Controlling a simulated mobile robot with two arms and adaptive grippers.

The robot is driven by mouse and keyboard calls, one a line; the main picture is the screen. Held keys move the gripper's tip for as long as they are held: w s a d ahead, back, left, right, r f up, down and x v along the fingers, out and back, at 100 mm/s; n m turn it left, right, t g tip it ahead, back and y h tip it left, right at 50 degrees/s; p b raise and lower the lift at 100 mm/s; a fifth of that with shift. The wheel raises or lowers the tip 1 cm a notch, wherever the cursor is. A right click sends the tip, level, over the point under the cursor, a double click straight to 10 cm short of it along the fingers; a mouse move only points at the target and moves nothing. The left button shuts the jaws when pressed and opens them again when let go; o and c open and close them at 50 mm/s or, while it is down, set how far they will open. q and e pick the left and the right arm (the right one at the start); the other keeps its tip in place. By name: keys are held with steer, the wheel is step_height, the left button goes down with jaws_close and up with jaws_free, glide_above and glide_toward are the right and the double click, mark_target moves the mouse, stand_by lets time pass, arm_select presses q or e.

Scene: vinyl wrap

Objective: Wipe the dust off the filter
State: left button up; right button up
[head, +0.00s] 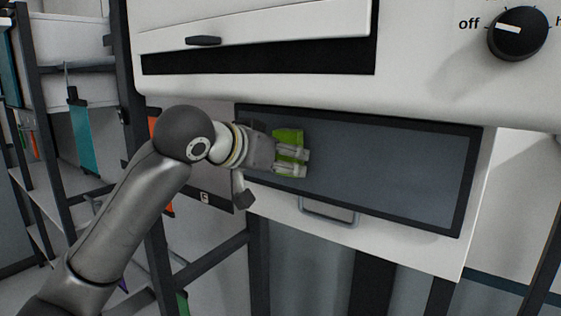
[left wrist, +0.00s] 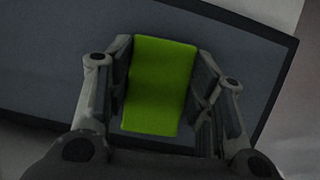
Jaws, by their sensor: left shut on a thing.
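The filter (head: 390,165) is a dark grey rectangular panel in a black frame, set in the front of the white machine; its surface also fills much of the left wrist view (left wrist: 40,60). My left gripper (head: 303,164) is at the left part of the filter. It is shut on a bright green sponge (head: 288,137), which sits between both fingers in the left wrist view (left wrist: 160,85). The sponge is close over the panel; I cannot tell if it touches. Separate dust patches cannot be made out. My right gripper is not in view.
A grey handle (head: 328,211) sticks out below the filter. Above are a white flap with a dark grip (head: 203,41) and a black knob (head: 517,33) by the word "off". A dark-framed shelf (head: 42,90) stands at the left.

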mark_target(346, 173)
arm_select(q)
steer(key=shift+s+d, duration=0.8)
steer(key=shift+d, duration=0.3)
steer(key=shift+s+d, duration=0.8)
steer(key=shift+d, duration=0.3)
steer(key=shift+s+d, duration=0.8)
steer(key=shift+d, duration=0.3)
steer(key=shift+s+d, duration=0.75)
steer(key=shift+d, duration=0.25)
steer(key=shift+s+d, duration=0.75)
steer(key=shift+d, duration=0.3)
steer(key=shift+s+d, duration=0.75)
steer(key=shift+d, duration=0.25)
steer(key=shift+w+a, duration=0.1)
steer(key=shift+w, duration=0.05)
steer(key=shift+w+a, duration=0.65)
steer(key=shift+a, duration=0.25)
steer(key=shift+w+a, duration=0.6)
steer(key=shift+a, duration=0.25)
steer(key=shift+w+a, duration=1.15)
steer(key=shift+a, duration=0.45)
steer(key=shift+w+a, duration=1.15)
steer(key=shift+a, duration=0.4)
steer(key=shift+w+a, duration=1.15)
steer(key=shift+a, duration=0.45)
steer(key=shift+s, duration=0.1)
